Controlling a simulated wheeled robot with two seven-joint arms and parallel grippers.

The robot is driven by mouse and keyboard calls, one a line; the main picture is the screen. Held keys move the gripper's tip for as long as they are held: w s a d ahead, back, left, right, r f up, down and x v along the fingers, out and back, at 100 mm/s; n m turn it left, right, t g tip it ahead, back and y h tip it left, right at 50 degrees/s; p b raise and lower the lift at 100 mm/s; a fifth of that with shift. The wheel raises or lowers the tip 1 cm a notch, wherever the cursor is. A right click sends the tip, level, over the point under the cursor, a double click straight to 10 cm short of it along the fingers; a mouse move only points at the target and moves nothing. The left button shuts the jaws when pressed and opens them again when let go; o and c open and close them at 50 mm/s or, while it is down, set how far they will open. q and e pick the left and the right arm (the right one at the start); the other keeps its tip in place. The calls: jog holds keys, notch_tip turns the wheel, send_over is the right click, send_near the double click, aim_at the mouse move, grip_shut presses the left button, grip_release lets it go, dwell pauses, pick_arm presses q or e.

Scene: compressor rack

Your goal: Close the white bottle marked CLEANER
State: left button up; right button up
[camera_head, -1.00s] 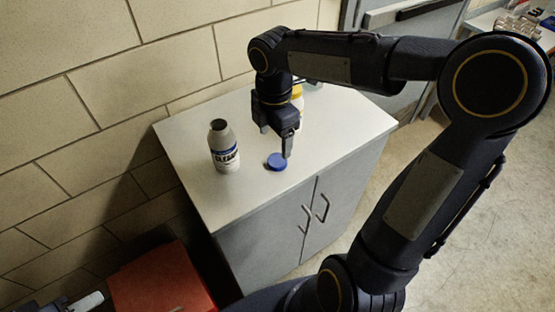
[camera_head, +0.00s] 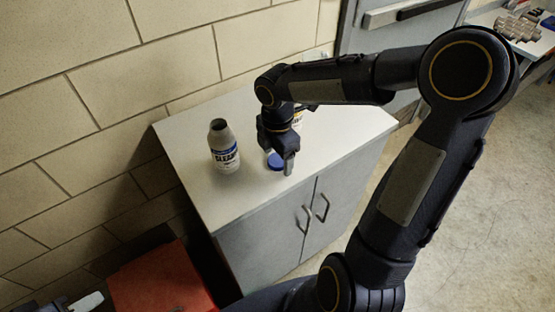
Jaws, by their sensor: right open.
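The white bottle marked CLEANER (camera_head: 225,158) stands upright on the cabinet top, left of my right gripper. Its dark mouth is uncovered. A blue cap (camera_head: 273,161) lies on the cabinet top to the right of the bottle, partly hidden behind the gripper. My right gripper (camera_head: 282,167) points down, open, with its fingers at the cap; I cannot tell whether they touch it. My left gripper (camera_head: 86,302) shows only in part at the bottom left corner, away from the cabinet.
The white cabinet top (camera_head: 220,203) is mostly clear in front. Another container with a yellow part (camera_head: 298,118) stands behind my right wrist, mostly hidden. A block wall (camera_head: 100,120) borders the cabinet at the left and back. A red object (camera_head: 160,280) is at the lower left.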

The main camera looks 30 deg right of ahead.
aim_at(277, 159)
jog(key=shift+c, duration=0.4)
jog(key=c, duration=1)
jog(key=shift+r, duration=0.4)
notch_tip(277, 159, up, 2)
jog(key=shift+r, duration=0.2)
jog(key=s+a+r, duration=0.1)
jog(key=s+r, duration=0.8)
jog(key=s, duration=0.5)
jog(key=shift+a+r, duration=0.25)
jog(key=shift+r, duration=0.15)
